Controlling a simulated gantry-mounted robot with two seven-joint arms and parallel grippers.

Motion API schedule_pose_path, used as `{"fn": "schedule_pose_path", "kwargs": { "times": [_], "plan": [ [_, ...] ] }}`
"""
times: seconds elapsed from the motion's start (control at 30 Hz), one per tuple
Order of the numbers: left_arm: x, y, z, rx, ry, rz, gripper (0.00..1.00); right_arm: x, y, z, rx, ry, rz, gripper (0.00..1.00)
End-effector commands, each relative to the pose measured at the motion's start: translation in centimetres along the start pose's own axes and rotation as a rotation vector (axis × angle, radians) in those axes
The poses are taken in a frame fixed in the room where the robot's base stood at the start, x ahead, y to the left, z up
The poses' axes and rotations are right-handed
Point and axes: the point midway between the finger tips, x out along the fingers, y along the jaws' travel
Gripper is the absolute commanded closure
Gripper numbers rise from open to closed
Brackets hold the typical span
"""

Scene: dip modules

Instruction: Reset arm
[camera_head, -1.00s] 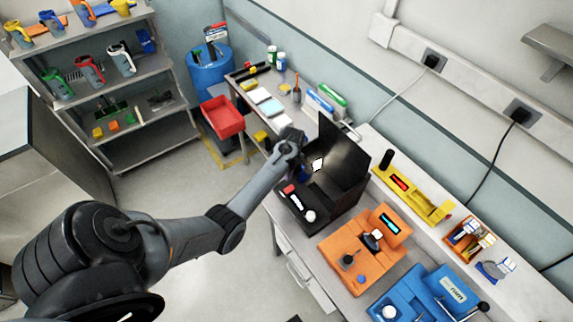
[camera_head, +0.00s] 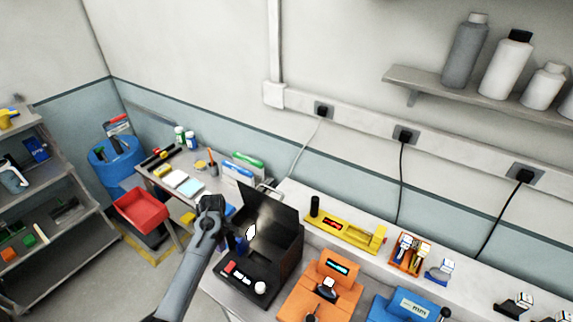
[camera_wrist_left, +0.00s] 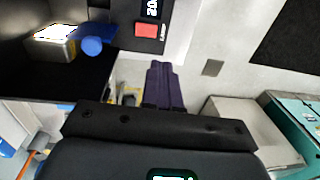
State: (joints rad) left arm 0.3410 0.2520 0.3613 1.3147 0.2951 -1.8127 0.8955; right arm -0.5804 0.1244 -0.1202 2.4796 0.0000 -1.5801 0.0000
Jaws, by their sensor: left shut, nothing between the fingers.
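My left arm comes up from the bottom of the head view and ends in my left gripper (camera_head: 211,204), beside the left side of the black device. Its fingers (camera_wrist_left: 165,85) show side by side in the left wrist view, shut with nothing between them. The black device (camera_head: 285,262) has a raised dark lid, a red button and a white knob on its front. The left wrist view shows its red button (camera_wrist_left: 146,30), a lit display, and a blue round part (camera_wrist_left: 92,46) beside a bright-topped block (camera_wrist_left: 55,40). My right gripper is not in view.
An orange device (camera_head: 318,296), a blue device (camera_head: 402,308) and a yellow device (camera_head: 345,232) stand right of the black one. A red bin (camera_head: 142,208) and blue barrel (camera_head: 112,160) stand left. A wall shelf (camera_head: 440,90) holds bottles.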

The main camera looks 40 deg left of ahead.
Motion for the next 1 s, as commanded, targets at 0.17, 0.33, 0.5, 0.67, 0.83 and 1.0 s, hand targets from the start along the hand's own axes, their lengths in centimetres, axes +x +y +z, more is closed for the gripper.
{"fn": "schedule_pose_path", "kwargs": {
  "times": [0.17, 0.33, 0.5, 0.67, 0.83, 1.0],
  "plan": [
    [2.6, -2.6, 0.1, 0.002, -0.001, -0.06, 1.0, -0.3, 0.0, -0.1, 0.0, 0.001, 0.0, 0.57],
    [8.0, -9.4, 1.9, 0.052, 0.016, -0.198, 1.0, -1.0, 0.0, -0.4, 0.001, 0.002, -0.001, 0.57],
    [10.3, -17.0, 6.7, 0.269, 0.077, -0.256, 1.0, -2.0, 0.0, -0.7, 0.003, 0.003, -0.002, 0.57],
    [8.3, -22.2, 14.3, 0.682, 0.094, -0.183, 1.0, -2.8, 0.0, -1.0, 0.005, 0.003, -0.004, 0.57],
    [2.3, -24.2, 22.4, 1.136, 0.106, 0.009, 1.0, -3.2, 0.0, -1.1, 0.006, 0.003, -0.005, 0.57],
    [-4.9, -22.4, 27.1, 1.475, 0.205, 0.235, 1.0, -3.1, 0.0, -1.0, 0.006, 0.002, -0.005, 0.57]
  ]
}}
